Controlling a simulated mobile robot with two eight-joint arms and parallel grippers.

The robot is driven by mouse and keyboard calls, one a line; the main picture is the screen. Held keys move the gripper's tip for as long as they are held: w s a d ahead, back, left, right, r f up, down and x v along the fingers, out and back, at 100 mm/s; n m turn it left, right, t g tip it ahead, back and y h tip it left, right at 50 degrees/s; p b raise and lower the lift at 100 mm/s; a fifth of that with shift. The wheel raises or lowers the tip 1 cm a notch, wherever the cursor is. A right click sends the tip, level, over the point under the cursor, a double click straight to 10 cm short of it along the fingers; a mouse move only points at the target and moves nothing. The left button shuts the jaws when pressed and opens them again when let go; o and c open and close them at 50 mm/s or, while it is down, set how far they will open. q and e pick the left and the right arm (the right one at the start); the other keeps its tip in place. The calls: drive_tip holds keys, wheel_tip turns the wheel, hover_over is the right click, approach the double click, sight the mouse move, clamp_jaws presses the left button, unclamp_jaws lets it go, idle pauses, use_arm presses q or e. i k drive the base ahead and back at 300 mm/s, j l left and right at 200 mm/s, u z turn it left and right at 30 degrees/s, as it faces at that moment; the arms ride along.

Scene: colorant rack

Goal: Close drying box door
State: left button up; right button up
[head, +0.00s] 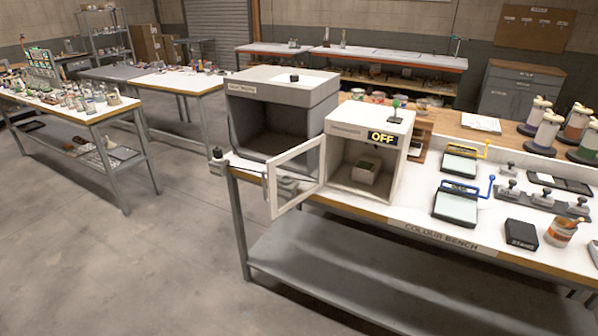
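The drying box (345,150) is a white box on the bench with an "OFF" display on its upper front. Its framed door (271,191) with a clear pane stands wide open, hinged at the box's left front edge and swung out toward the left front. The door reaches out past the bench's front edge. Inside the box sits a small pale container (365,182) with green contents. A small green-topped item (396,103) stands on the box's roof. Neither of my grippers shows in the head view.
A larger grey open-fronted booth (285,97) stands behind and left of the drying box. To the right on the colour bench (400,219) are flat plates with yellow and blue handles, several jars and a black block (521,234). The floor in front of the door is clear.

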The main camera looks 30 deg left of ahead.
sight(275, 212)
drive_tip(key=i+j+z, duration=0.15)
drive_tip(key=j, duration=0.45)
drive_tip(key=i+j+z, duration=0.15)
drive_tip(key=j, duration=0.5)
drive_tip(key=i+j+z, duration=0.2)
drive_tip(key=j, duration=0.45)
drive_tip(key=i+j+z, duration=0.15)
drive_tip(key=j, duration=0.55)
drive_tip(key=j+z, duration=0.15)
drive_tip(key=j, duration=0.5)
drive_tip(key=k+j+z, duration=0.1)
drive_tip(key=k+j, duration=0.2)
drive_tip(key=j, duration=0.15)
drive_tip(key=i+j+z, duration=0.2)
drive_tip(key=j, duration=0.15)
drive_tip(key=k, duration=0.1)
